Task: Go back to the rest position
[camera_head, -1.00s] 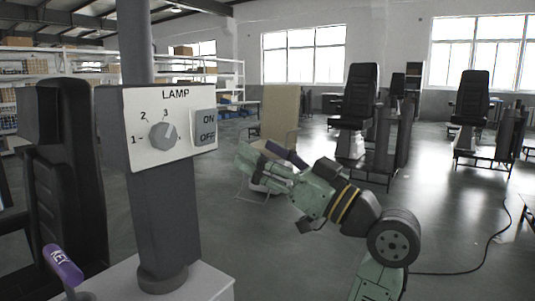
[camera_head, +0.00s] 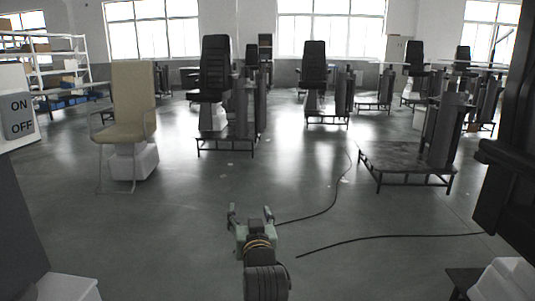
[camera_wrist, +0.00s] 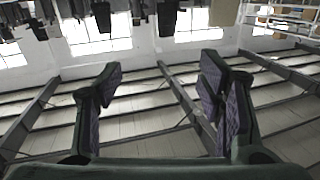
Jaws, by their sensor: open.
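My gripper (camera_head: 251,216) is at the bottom middle of the head view, over the grey floor, with its two fingers spread apart. Nothing is between the fingers. In the wrist view my open gripper (camera_wrist: 160,95) shows two dark fingers with purplish pads. Behind them are the ceiling beams and windows, and the room appears upside down. Only the edge of the lamp panel (camera_head: 12,115) with its ON/OFF switch shows at the far left of the head view. Its knob is out of view.
A beige chair (camera_head: 133,105) stands at the left. Black chairs on lift columns (camera_head: 214,75) stand further back. A low dark platform (camera_head: 400,158) is at the right, and a black chair (camera_head: 505,170) is close at the right edge. Cables (camera_head: 335,195) lie on the otherwise open floor.

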